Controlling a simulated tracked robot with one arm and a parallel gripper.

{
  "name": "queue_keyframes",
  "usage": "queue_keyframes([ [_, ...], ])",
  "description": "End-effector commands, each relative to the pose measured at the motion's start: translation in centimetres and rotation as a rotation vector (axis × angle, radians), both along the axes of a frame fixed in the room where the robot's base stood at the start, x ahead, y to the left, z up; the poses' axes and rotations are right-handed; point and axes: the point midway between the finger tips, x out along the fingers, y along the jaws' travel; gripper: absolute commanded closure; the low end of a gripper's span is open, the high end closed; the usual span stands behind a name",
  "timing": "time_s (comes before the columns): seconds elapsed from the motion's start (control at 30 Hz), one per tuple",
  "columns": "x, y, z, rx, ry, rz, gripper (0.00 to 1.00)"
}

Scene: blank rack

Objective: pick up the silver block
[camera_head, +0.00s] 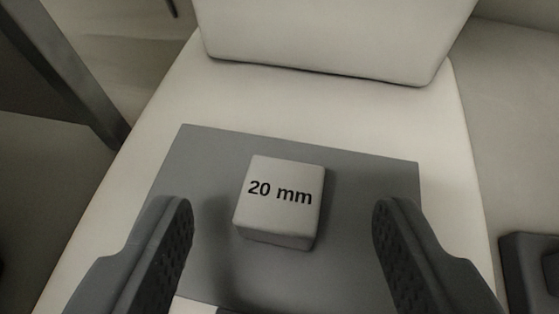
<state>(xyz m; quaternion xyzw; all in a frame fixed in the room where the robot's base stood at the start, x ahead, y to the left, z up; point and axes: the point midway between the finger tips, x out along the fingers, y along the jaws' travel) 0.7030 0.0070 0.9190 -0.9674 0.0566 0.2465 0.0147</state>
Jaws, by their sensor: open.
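The silver block (280,200) is a small pale grey cube with rounded edges and "20 mm" printed in black on its top face. It sits slightly turned on a flat grey rectangular pad (370,180), near the middle of the view. My gripper (283,222) is open, with one dark ridged finger left of the block and the other right of it. There is a clear gap between each finger and the block, wider on the right. I cannot tell exactly how high the fingertips are above the pad.
The pad lies on a pale, light-coloured surface (300,105). A large pale block-like part (330,35) stands behind it at the top. A dark bar (60,60) is at the upper left, and a dark object (530,265) is at the lower right edge.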

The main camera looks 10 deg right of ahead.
Motion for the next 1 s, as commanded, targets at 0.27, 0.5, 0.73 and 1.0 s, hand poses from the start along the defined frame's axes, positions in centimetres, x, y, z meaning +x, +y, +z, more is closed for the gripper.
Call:
queue_keyframes([
  [0.27, 1.9, -0.3, -1.2, 0.0, 0.0, -0.002, 0.44],
  [0.5, 1.9, -0.3, -1.1, -0.001, 0.001, -0.002, 0.67],
  [0.73, 1.9, -0.3, -1.1, -0.001, 0.001, -0.002, 0.99],
  [1.0, 1.9, -0.4, -0.9, -0.001, 0.001, -0.002, 0.99],
])
